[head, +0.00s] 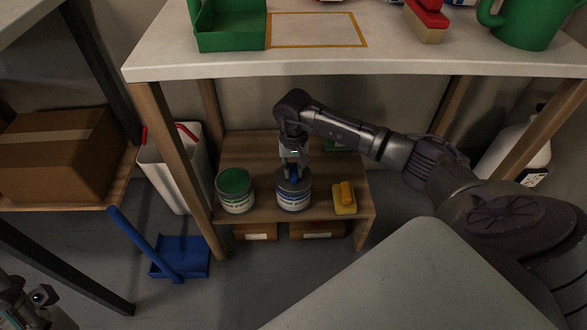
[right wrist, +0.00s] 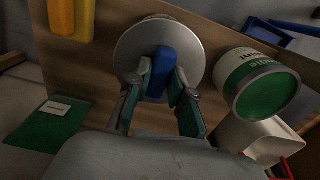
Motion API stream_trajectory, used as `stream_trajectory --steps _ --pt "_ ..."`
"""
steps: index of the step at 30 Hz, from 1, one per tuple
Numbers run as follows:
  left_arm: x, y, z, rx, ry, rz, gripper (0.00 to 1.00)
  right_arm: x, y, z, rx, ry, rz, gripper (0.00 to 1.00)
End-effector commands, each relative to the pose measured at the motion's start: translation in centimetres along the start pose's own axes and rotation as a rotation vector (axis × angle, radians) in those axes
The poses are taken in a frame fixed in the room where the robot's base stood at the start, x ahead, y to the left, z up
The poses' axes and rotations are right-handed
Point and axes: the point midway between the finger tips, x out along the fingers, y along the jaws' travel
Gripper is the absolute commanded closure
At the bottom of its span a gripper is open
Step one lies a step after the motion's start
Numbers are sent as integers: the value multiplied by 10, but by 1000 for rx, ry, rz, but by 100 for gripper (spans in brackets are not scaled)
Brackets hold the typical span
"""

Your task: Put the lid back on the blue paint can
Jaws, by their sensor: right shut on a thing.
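The blue paint can (head: 293,204), with a blue and white label, stands upright on the low wooden shelf. A round grey lid (head: 294,185) with a blue grip (right wrist: 160,70) is at the can's top; it also shows in the right wrist view (right wrist: 134,45). My right gripper (head: 292,170) points down from above, shut on the lid's blue grip. The can's body is hidden behind the lid in the wrist view. I cannot tell whether the lid sits fully flush on the rim. Part of my left gripper (head: 30,303) shows at the lower left edge; its fingers are unclear.
A green-topped can (head: 235,190) stands left of the blue can, and a yellow brush-like object (head: 344,198) lies to its right. The white tabletop (head: 190,61) overhangs the shelf (head: 262,152). A white bin (head: 176,172) and blue dustpan (head: 181,258) are at left.

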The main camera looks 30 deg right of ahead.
Motion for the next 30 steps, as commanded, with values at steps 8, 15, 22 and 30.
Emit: stream_trajectory --steps 8,15,22,30 --pt "0 0 -2 -1 12 0 60 0 0 0 0 0 0 100" --pt "0 1 -2 -3 12 0 60 0 0 0 0 0 0 72" --pt "0 1 -2 -3 11 0 60 0 0 0 0 0 -1 49" --pt "0 1 -2 -3 11 0 60 0 0 0 0 0 0 26"
